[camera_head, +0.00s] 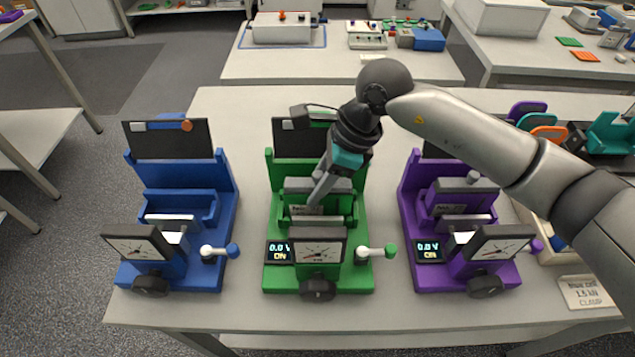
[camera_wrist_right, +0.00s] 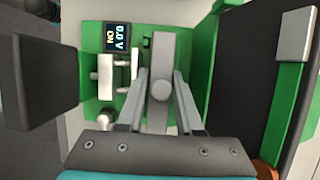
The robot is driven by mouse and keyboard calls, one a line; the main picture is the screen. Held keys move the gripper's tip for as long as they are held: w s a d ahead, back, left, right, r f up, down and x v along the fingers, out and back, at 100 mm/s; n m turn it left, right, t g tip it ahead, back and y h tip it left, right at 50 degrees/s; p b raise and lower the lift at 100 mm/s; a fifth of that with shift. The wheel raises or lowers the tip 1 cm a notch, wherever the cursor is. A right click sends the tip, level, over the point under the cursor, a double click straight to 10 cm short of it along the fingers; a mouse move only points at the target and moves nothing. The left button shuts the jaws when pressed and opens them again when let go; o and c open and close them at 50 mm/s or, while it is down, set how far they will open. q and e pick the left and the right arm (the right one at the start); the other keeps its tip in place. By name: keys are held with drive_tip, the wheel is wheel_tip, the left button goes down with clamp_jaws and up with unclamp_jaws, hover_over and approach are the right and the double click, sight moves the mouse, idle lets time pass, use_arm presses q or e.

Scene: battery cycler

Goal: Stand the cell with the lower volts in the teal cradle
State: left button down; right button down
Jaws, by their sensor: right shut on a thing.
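A grey cell (camera_head: 300,185) stands in the green cycler (camera_head: 277,240). My right gripper (camera_head: 318,192) reaches down into that cycler; in the right wrist view its fingers are shut on the cell (camera_wrist_right: 159,55) around its round terminal. The green cycler's display (camera_head: 279,252) reads 0.0 V, ON. Another grey cell (camera_head: 455,190) with a knob on top sits in the purple cycler (camera_head: 412,192), whose display (camera_head: 429,250) also reads 0.0 V, ON. My left gripper is out of view.
A blue cycler (camera_head: 225,200) stands at the left; no cell shows in it. A load cell sign (camera_head: 587,292) lies at the front right. My right arm crosses over the purple cycler.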

drive_tip(key=shift+r, duration=0.15)
drive_tip(key=shift+r+p, duration=2.25)
drive_tip(key=shift+r, duration=1.75)
drive_tip(key=shift+r, duration=0.1)
